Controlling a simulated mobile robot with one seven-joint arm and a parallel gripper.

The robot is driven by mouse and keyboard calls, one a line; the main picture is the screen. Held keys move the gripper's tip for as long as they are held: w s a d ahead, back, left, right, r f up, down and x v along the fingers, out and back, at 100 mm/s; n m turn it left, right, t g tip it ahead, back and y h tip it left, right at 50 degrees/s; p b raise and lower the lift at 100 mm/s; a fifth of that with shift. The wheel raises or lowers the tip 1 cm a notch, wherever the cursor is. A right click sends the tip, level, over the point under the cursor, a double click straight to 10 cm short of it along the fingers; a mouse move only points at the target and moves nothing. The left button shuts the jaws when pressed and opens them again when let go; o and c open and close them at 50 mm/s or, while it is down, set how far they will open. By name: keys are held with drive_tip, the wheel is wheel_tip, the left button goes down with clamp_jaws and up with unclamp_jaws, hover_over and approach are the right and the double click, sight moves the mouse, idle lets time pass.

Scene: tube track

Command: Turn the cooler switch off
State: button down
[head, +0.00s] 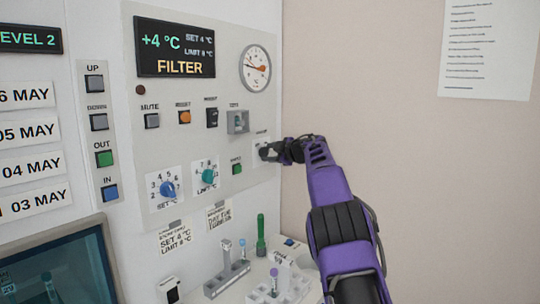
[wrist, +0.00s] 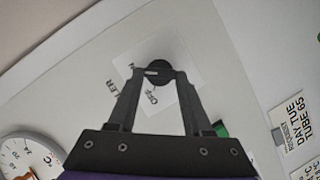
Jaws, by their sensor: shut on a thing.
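The cooler switch is a dark round knob (wrist: 158,67) on a white label plate (wrist: 128,50) on the panel. In the wrist view "OFF" and part of "COOLER" can be read on the plate, upside down or tilted. My gripper (wrist: 159,74) is at the knob, its two fingertips closed on either side of it. In the head view my gripper (head: 270,152) reaches the panel's right edge from the right and hides most of the switch. I cannot tell which position the switch points to.
The grey panel (head: 215,110) also carries a display (head: 175,48), a gauge (head: 255,69), a blue knob (head: 168,189), a teal knob (head: 207,176) and several buttons. Below stand tube racks (head: 228,276) and a green tube (head: 261,235). The wall at right is clear apart from a paper sheet.

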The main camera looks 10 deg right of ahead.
drive_tip(key=n+b, duration=0.1)
drive_tip(key=b, duration=0.1)
drive_tip(key=f+n+t+b, duration=0.1)
drive_tip(key=n+b, duration=0.1)
drive_tip(key=shift+t, duration=0.3)
drive_tip(key=n+b, duration=0.1)
drive_tip(key=b, duration=0.1)
drive_tip(key=n+t+b, duration=0.1)
drive_tip(key=n+b, duration=0.1)
drive_tip(key=shift+f, duration=0.25)
drive_tip(key=n+t+y+b, duration=0.1)
drive_tip(key=n+b, duration=0.1)
drive_tip(key=n, duration=0.1)
drive_tip(key=shift+n+t, duration=0.3)
drive_tip(key=shift+n, duration=0.1)
drive_tip(key=shift+n+t+y, duration=0.3)
drive_tip(key=shift+n+y, duration=0.5)
drive_tip(key=shift+n, duration=1.4)
drive_tip(key=shift+c, duration=1.6)
unclamp_jaws()
drive_tip(key=shift+s+d, duration=0.1)
drive_tip(key=shift+d, duration=0.05)
